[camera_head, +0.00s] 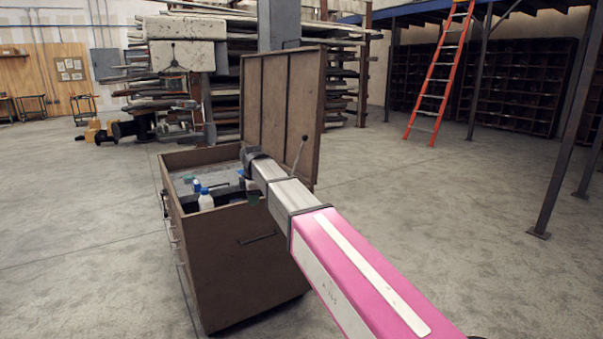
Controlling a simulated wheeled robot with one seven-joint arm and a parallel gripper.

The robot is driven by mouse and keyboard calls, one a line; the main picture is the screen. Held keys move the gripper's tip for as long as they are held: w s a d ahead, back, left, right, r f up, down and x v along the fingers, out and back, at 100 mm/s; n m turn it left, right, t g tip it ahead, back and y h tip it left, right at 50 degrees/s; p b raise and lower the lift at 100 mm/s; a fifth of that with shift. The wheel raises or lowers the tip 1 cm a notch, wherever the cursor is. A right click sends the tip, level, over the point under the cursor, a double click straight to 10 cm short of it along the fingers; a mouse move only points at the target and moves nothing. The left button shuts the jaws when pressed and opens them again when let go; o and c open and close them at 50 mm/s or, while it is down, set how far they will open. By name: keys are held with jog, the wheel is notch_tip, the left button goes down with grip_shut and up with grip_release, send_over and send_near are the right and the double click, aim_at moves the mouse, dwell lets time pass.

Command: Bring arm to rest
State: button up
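My arm reaches from the lower right toward the open brown tool chest (235,245). Its pink and silver links end in a dark joint over the chest's right side, in front of the raised lid (282,110). I cannot make out my gripper's fingers; anything past the dark joint is hidden or too small to tell. Nothing is visibly held.
In the chest are a white bottle with a blue cap (206,200) and other small items. An orange ladder (440,75) and a dark steel post (565,130) stand at right. Stacked material (220,65) fills the back. Concrete floor is clear around the chest.

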jog(key=s+d+f+m, duration=0.5)
jog(key=d+f, duration=0.3)
jog(key=d, duration=0.3)
jog(key=s+d+f+m, duration=0.4)
jog(key=d+f+m, duration=0.3)
jog(key=d, duration=0.4)
jog(key=s+d+f+m+g, duration=0.1)
jog(key=s+d+f+m, duration=0.3)
jog(key=s+d, duration=0.3)
jog(key=s+d+f+m+h, duration=0.1)
jog(key=s+d+f+m, duration=0.4)
jog(key=s+d+f, duration=0.2)
jog(key=shift+s+d+f+m+g, duration=0.2)
jog(key=shift+d+m+g, duration=0.15)
jog(key=shift+d, duration=0.45)
jog(key=shift+w, duration=0.1)
